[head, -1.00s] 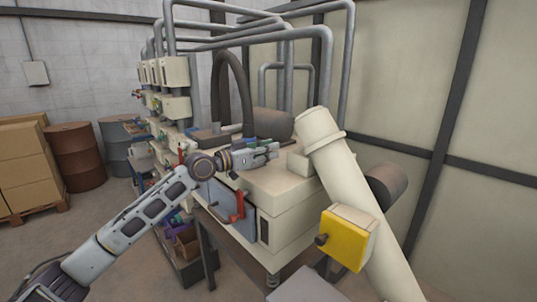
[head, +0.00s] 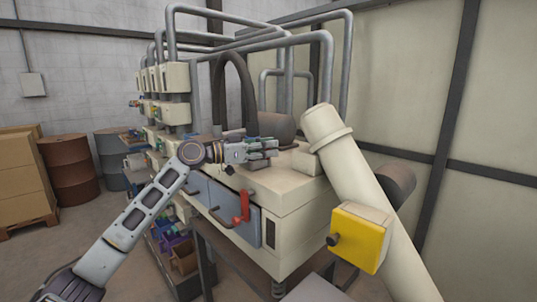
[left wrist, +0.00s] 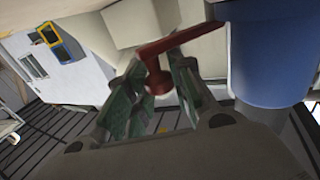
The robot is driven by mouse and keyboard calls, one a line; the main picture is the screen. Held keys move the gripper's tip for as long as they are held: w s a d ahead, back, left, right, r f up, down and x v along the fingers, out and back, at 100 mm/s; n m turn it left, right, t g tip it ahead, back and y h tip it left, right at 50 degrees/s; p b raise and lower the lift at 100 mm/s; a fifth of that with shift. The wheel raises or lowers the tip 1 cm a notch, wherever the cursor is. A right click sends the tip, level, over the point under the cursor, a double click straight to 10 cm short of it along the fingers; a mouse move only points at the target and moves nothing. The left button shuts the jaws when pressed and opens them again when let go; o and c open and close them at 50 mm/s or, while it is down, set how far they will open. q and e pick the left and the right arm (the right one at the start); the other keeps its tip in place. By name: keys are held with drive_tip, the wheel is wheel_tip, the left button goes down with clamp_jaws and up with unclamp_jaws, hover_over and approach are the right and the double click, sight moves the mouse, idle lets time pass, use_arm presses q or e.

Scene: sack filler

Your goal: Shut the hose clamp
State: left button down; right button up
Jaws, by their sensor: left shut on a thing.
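In the left wrist view a red lever (left wrist: 180,43) with a round knob at its end reaches between my left fingers, beside a blue cylinder (left wrist: 268,55). I take the lever as the clamp's handle; the clamp's band is not clear. My left gripper (left wrist: 158,84) has its green-padded fingers on both sides of the knob and is shut on it. In the head view my left gripper (head: 272,149) is over the top of the cream machine (head: 285,190), pointing right. The lever is hidden there behind the fingers. My right gripper is not in view.
A slanted cream pipe (head: 375,190) with a yellow box (head: 359,238) stands right of the machine. A red handle (head: 242,206) sticks out from the machine's grey-blue front. A dark curved hose (head: 234,75) rises behind my gripper. Drums (head: 70,166) and cartons (head: 20,180) stand at left.

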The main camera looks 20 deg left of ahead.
use_arm(q)
drive_tip(key=shift+a+m+g+h+b, duration=0.3)
drive_tip(key=shift+a+g+h+b, duration=0.1)
drive_tip(key=shift+g, duration=0.1)
drive_tip(key=shift+a+m+g, duration=0.2)
drive_tip(key=shift+m+g, duration=0.1)
drive_tip(key=shift+a+r+m+g+h+b, duration=0.1)
drive_tip(key=shift+a+m+g+h+b, duration=0.05)
drive_tip(key=shift+m+g+h+b, duration=0.2)
drive_tip(key=shift+a+g, duration=0.15)
drive_tip(key=shift+g, duration=0.2)
drive_tip(key=shift+a+m+g+h, duration=0.3)
drive_tip(key=shift+m+g+h, duration=0.25)
drive_tip(key=shift+m+g, duration=0.15)
drive_tip(key=shift+a+m+g, duration=0.2)
drive_tip(key=shift+m+g, duration=0.15)
drive_tip(key=shift+g, duration=0.25)
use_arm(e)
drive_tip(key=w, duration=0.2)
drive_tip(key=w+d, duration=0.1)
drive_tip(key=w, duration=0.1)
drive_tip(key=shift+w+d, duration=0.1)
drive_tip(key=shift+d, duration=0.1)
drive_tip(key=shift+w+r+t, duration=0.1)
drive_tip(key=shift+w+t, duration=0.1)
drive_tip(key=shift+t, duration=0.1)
